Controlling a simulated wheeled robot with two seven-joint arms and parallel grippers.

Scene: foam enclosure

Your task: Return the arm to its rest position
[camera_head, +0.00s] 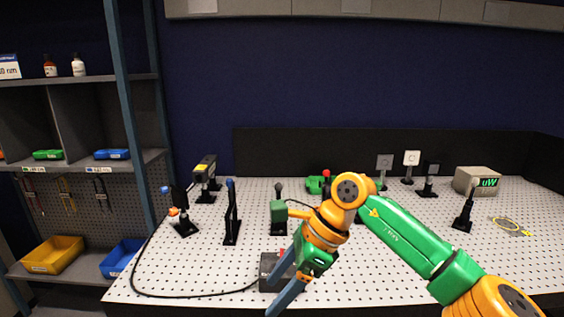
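My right arm (410,240), green and orange, comes in from the lower right and reaches over the white perforated table (390,286). My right gripper (268,299) points down and to the left near the table's front edge. My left arm and gripper are not in view.
Several black post mounts (232,225) stand on the table's left half. A black cable (180,295) runs along the front left. Shelving with a yellow bin (53,255) and blue bin (121,257) stands at left.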

